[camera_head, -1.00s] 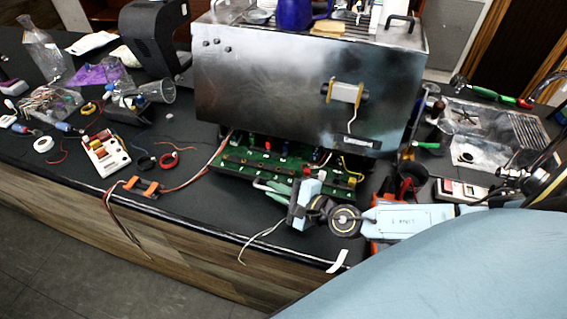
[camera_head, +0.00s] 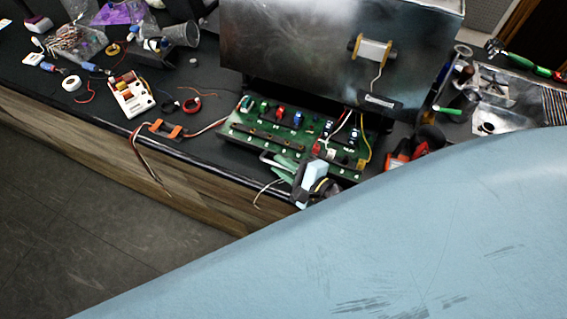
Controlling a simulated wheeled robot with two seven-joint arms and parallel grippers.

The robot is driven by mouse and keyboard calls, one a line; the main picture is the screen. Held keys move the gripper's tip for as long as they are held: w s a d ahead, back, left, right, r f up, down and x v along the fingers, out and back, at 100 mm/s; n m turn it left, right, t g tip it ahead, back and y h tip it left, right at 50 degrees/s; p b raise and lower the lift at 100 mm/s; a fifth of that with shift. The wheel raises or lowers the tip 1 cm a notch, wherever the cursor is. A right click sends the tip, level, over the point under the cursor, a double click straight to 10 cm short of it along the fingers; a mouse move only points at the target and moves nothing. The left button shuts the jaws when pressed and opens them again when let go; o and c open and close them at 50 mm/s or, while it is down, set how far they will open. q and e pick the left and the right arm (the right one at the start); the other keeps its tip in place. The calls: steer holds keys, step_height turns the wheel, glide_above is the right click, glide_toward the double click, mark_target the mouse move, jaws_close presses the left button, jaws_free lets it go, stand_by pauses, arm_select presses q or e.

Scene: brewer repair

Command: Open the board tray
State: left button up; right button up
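The board tray (camera_head: 253,137) carries a green circuit board with several small coloured parts and sticks out from under the metal brewer housing (camera_head: 300,50). A grey bar handle (camera_head: 268,157) is on its front edge. My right gripper (camera_head: 284,165), with green fingers and a light blue body, is at the tray's front edge, its fingers closed around the handle. The exact contact is small and partly hidden by the gripper. My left gripper is not in view. A large light blue part of mine covers the lower right and hides the rest of the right arm.
On the bench to the left lie an orange clamp (camera_head: 166,129) with wires, a white module (camera_head: 132,97), and wire rings. A red-orange tool (camera_head: 408,154) lies right of the tray. The bench's front edge runs just below the tray.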

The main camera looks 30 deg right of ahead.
steer(key=shift+o, duration=1.4)
steer(key=shift+s, duration=0.1)
steer(key=b+v, duration=0.1)
steer(key=v, duration=1.1)
steer(key=shift+f+b, duration=0.15)
steer(key=shift+b, duration=0.15)
steer(key=shift+s+d+r, duration=0.2)
steer(key=shift+s+d, duration=0.05)
steer(key=shift+s, duration=0.3)
